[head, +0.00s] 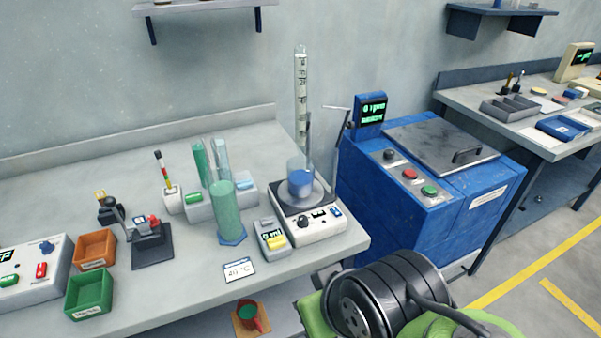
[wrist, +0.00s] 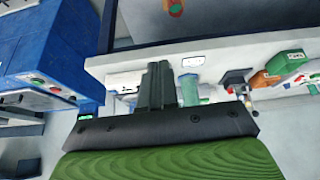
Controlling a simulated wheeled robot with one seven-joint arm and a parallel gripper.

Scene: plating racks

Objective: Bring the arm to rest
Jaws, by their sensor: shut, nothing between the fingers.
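My gripper (wrist: 157,75) shows in the wrist view with its two dark fingers pressed together and nothing between them. It is apart from the bench and the things on it. In the head view my green and black arm (head: 385,300) is folded low at the front, in front of the bench's right end and the blue machine. The fingertips cannot be made out in the head view.
The grey bench (head: 180,295) holds a stirrer hotplate (head: 310,225) with a beaker, a green cylinder (head: 228,205), a green bin (head: 90,292) and an orange bin (head: 95,248). A blue machine (head: 390,205) stands right of it. Floor at the right is clear.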

